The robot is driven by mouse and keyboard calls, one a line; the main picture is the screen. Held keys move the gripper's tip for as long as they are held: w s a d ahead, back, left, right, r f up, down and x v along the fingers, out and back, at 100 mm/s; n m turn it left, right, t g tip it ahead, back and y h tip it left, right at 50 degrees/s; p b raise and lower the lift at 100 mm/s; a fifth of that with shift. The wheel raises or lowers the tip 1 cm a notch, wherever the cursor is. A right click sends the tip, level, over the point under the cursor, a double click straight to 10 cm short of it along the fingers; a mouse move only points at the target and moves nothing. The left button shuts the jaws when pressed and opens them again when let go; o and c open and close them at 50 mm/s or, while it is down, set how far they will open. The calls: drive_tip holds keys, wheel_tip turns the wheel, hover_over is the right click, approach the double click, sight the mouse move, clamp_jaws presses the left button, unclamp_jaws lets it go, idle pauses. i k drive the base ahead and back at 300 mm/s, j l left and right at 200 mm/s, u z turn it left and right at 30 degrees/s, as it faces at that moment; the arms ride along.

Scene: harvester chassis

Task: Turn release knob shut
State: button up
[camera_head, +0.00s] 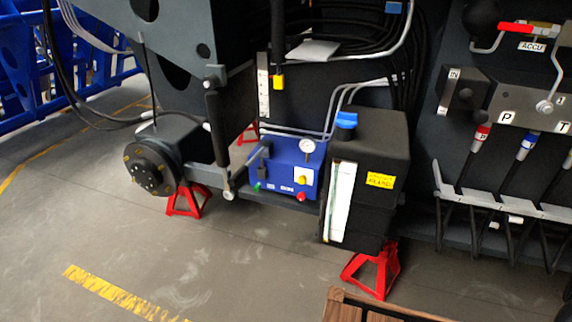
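A blue hydraulic unit (278,165) sits low on the chassis, left of a black tank (375,155). It carries a round white gauge (307,146) on top, a yellow knob (299,180) on a white plate, a red knob (301,196) at its lower right, and a small green part (257,186) at its lower left. None of these has a readable release label at this size, so I cannot tell which is the release knob or whether it is open or shut. My gripper is not in view.
The tank has a blue cap (346,121). Red stands (372,270) support the chassis. A wheel hub (152,170) protrudes at left. A valve panel (520,105) with hoses is at right. A wooden edge (375,308) shows at the bottom. Floor (240,265) in front is clear.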

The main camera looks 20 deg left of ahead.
sight(301, 195)
drive_tip(key=i+j+u, duration=0.15)
drive_tip(key=j+u, duration=0.2)
drive_tip(key=i+j+u, duration=0.15)
drive_tip(key=u, duration=0.25)
drive_tip(key=i+j+u, duration=0.2)
drive_tip(key=u, duration=0.15)
drive_tip(key=j, duration=0.1)
